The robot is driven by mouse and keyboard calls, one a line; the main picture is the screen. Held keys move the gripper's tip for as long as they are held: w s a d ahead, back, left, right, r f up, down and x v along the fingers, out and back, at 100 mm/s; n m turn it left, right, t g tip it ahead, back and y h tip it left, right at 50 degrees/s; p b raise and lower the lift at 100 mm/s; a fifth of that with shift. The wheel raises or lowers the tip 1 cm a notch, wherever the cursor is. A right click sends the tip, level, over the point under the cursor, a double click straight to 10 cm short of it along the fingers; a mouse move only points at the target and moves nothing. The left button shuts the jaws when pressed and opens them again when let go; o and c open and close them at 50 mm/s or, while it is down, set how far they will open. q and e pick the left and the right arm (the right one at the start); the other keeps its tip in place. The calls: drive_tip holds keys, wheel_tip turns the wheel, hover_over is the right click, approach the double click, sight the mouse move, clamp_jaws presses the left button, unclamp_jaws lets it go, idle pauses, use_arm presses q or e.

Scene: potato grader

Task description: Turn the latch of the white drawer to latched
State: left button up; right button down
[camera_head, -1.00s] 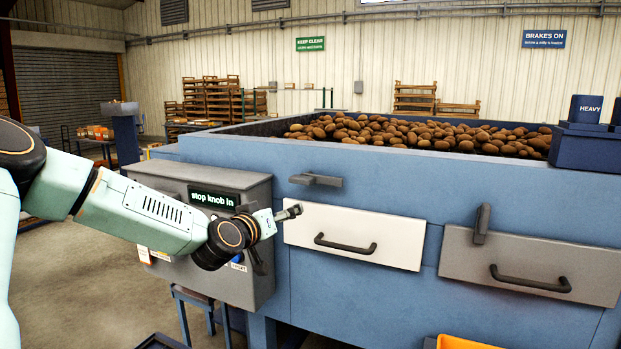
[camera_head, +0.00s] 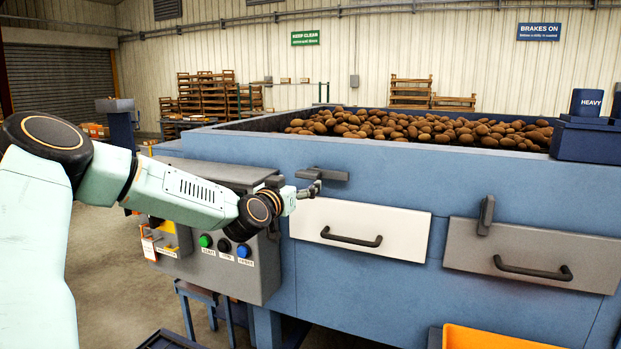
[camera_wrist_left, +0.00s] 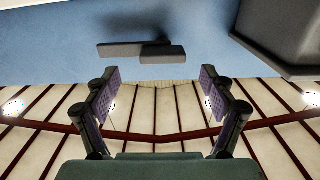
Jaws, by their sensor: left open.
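The white drawer (camera_head: 385,232) with its black bar handle (camera_head: 350,238) is in the blue grader's front. Its dark grey latch (camera_head: 332,175) lies horizontal just above the drawer's top edge. The latch also shows in the left wrist view (camera_wrist_left: 118,50), ahead of the fingertips. My left gripper (camera_head: 311,189) is at the latch's left end in the head view and partly covers it. In the left wrist view the two fingers of my left gripper (camera_wrist_left: 160,80) are spread, with nothing between them. Contact with the latch cannot be told. My right gripper is not in view.
A grey drawer (camera_head: 535,262) to the right has an upright latch (camera_head: 486,215). A control box (camera_head: 222,265) with buttons stands left, below my left arm. Potatoes (camera_head: 420,129) fill the grader's top. An orange container (camera_head: 490,338) is at the bottom edge.

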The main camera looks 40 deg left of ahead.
sight(305, 176)
use_arm(q)
drive_tip(key=x, duration=0.7)
drive_tip(key=shift+d+f+b, duration=0.1)
drive_tip(key=shift+f+b, duration=0.05)
drive_tip(key=shift+b, duration=0.15)
drive_tip(key=shift+s+a, duration=0.1)
drive_tip(key=shift+a, duration=0.3)
drive_tip(key=shift+d, duration=0.3)
drive_tip(key=c, duration=0.6)
drive_tip(key=shift+s+a, duration=0.1)
drive_tip(key=shift+a, duration=0.15)
drive_tip(key=c, duration=0.5)
drive_tip(key=shift+d+r, duration=0.1)
drive_tip(key=shift+r, duration=0.15)
drive_tip(key=c, duration=0.6)
